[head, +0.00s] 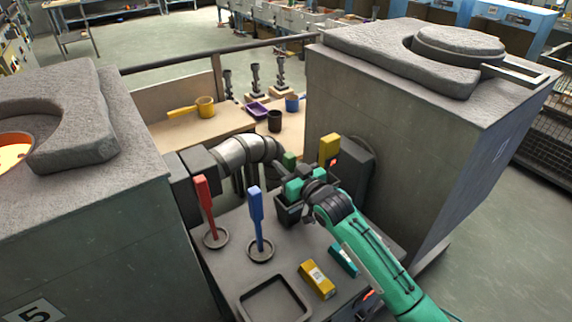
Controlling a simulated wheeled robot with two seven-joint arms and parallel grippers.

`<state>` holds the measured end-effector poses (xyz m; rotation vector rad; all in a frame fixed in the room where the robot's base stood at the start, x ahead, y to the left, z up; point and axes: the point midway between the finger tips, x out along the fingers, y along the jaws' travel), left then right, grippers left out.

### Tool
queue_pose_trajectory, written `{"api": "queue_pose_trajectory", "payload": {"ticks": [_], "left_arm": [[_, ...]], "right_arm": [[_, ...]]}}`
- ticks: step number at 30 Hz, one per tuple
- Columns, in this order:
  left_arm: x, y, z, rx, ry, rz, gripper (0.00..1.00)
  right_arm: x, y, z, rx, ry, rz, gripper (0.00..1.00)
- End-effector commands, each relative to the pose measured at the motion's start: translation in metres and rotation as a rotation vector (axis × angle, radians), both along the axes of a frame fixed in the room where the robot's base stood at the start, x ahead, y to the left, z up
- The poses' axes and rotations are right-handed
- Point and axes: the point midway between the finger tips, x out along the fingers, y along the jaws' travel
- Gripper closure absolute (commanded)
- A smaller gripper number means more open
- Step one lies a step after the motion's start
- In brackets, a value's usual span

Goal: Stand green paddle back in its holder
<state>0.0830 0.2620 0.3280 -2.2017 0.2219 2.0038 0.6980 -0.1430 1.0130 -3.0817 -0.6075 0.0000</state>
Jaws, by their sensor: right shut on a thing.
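My right gripper (293,190) reaches in from the lower right and is shut near the middle of the table, above a dark bin. A green piece (289,160) shows just beyond it; it appears to be the green paddle, mostly hidden behind my gripper. A red paddle (207,205) stands upright in a round dark holder (215,240). A blue paddle (256,222) stands upright in a second round holder (261,253). I cannot make out an empty holder for the green paddle. My left gripper is not in view.
The dark bin (287,217) sits under my gripper. A yellow block (328,148) stands beyond it. A yellow box (316,280) and a teal box (343,260) lie at the front right, beside an empty tray (273,301). Large grey furnaces (385,150) flank the table.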

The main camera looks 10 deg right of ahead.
Motion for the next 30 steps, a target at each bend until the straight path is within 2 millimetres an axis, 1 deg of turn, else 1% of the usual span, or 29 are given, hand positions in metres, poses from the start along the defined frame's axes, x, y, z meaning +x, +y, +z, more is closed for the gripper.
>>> {"api": "queue_pose_trajectory", "payload": {"ticks": [6, 7, 9, 10, 17, 20, 23, 26, 30], "left_arm": [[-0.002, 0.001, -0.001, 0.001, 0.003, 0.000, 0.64], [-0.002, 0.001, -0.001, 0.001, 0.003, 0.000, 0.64], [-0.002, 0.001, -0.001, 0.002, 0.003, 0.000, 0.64], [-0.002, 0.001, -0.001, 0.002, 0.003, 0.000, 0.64], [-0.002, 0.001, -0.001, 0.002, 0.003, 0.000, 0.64], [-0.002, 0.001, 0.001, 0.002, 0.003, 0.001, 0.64], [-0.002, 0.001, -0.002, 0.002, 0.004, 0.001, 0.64], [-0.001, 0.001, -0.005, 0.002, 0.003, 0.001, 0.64], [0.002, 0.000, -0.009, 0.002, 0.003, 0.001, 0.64]], "right_arm": [[0.000, 0.000, -0.002, 0.000, -0.001, 0.000, 0.97], [0.000, 0.000, -0.002, 0.000, 0.000, 0.000, 0.71], [0.000, 0.000, -0.002, 0.000, 0.000, 0.000, 0.57], [0.000, 0.000, -0.002, 0.000, 0.000, 0.000, 0.53], [0.000, 0.000, -0.002, -0.001, 0.000, 0.000, 0.53], [0.000, 0.000, 0.002, -0.001, -0.001, 0.000, 0.53], [-0.008, -0.004, -0.001, -0.001, 0.001, 0.000, 0.53], [-0.023, -0.010, -0.002, -0.002, 0.001, 0.000, 0.53], [-0.051, -0.021, -0.003, -0.003, 0.001, 0.000, 0.53]]}}
